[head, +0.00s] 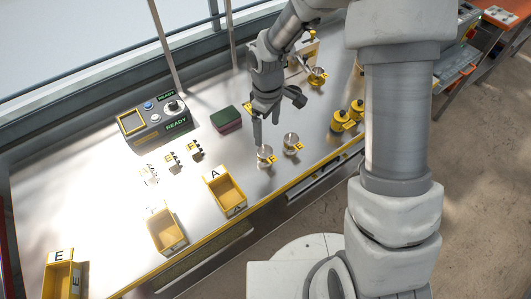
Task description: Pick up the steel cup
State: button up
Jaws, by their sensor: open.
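Two small silver cylindrical pieces with yellow tags stand side by side on the metal bench. One steel piece (265,154) is nearer the front left, and the other (291,141) is just right of it. Either could be the steel cup; they are too small to tell apart. My gripper (266,128) points down and is open, with its fingers just above and behind the left steel piece. I see nothing between the fingers. I cannot tell whether a finger touches the piece.
Yellow bins (226,192) line the front left of the bench. A control box (154,121) and a green and red block (226,119) stand behind. Yellow and black pieces (341,121) are to the right. Small tagged items (173,159) lie left.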

aim_at(266, 151)
jog(key=f, duration=1.1)
jog(key=shift+a+f+p, duration=0.2)
jog(key=shift+f+p, duration=0.05)
jog(key=shift+p, duration=0.05)
jog(key=c, duration=1.5)
